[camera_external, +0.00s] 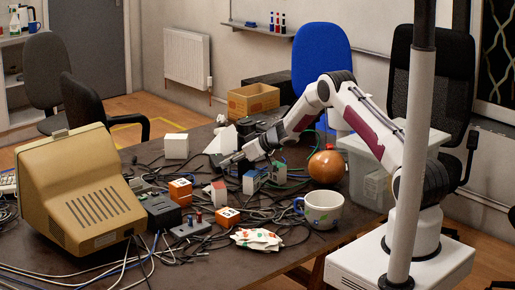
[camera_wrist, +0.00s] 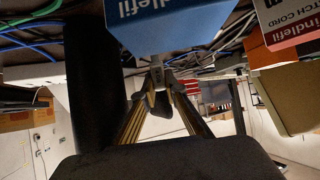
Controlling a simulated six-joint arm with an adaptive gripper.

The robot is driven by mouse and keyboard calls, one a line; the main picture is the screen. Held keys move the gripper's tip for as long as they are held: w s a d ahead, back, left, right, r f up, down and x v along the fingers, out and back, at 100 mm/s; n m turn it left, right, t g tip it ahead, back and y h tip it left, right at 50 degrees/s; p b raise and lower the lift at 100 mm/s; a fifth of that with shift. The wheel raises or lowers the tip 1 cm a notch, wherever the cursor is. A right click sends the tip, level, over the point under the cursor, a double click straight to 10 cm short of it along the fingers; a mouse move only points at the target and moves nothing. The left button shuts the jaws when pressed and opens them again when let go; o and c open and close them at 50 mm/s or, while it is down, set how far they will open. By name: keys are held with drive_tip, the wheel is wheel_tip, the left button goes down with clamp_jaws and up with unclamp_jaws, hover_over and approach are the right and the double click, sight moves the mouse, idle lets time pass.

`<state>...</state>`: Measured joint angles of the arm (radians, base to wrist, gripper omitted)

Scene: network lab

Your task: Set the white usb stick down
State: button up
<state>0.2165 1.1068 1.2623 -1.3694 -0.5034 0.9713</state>
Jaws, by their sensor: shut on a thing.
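My gripper (camera_external: 228,160) is low over the cluttered table in the external view, behind the small blue box (camera_external: 251,183). In the wrist view its two fingers close together at the tips (camera_wrist: 157,84). A small pale piece, apparently the white usb stick (camera_wrist: 156,63), shows at the fingertips, just below the edge of a blue box (camera_wrist: 175,18). Most of the stick is hidden, and it is too small to make out in the external view. I cannot tell whether it touches the table (camera_external: 205,262).
Cables cover much of the table. An orange-white box (camera_external: 180,191), a white cube (camera_external: 176,146), an orange ball (camera_external: 326,168) and a mug (camera_external: 322,210) stand around. A red patch cord box (camera_wrist: 290,22) is close at upper right in the wrist view. A beige monitor (camera_external: 80,185) stands left.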

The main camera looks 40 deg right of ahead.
sight(229, 170)
drive_tip(key=shift+f, duration=1.8)
drive_tip(key=shift+f, duration=0.15)
drive_tip(key=o, duration=0.5)
drive_tip(key=shift+v, duration=6.1)
drive_tip(key=shift+w, duration=0.1)
